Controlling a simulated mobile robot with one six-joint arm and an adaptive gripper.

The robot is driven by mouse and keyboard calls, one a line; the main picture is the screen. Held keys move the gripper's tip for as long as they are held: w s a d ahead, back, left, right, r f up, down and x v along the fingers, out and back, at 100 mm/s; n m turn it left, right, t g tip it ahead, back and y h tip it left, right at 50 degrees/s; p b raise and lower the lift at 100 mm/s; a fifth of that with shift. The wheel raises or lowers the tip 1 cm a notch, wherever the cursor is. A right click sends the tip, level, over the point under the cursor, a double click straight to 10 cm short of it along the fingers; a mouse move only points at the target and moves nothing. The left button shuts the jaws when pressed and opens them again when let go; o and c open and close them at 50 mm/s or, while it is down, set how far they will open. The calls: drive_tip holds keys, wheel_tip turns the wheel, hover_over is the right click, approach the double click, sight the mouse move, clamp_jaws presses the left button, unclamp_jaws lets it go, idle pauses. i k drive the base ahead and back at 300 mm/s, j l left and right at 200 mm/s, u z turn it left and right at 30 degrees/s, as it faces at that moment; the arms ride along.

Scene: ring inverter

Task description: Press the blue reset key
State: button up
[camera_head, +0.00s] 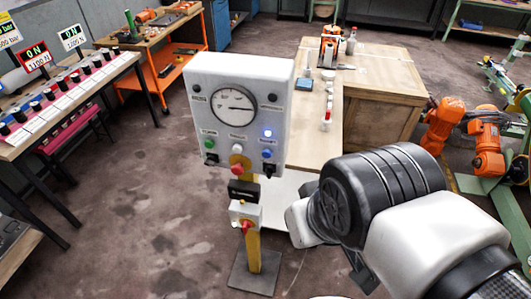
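A white control panel (238,110) stands upright on a yellow post, with a round dial gauge (233,104) in its upper part. The label text is too small to read. A green button (209,143) is on the left and a red knob (237,169) is at the bottom middle. My arm fills the lower right, apart from the panel in the picture. A dark part below it (364,272) may be my gripper; the arm hides most of it, and its fingers cannot be made out.
A smaller box with a red button (246,224) is lower on the post, above a dark base plate (254,273). A wooden bench (385,88) stands behind to the right. A long table with switches (70,90) is at left. The floor between is clear.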

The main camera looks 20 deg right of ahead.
sight(267, 154)
drive_tip(key=k+l+z, duration=0.15)
drive_tip(key=z, duration=0.3)
drive_tip(key=k+l+z, duration=0.25)
drive_tip(key=z, duration=0.15)
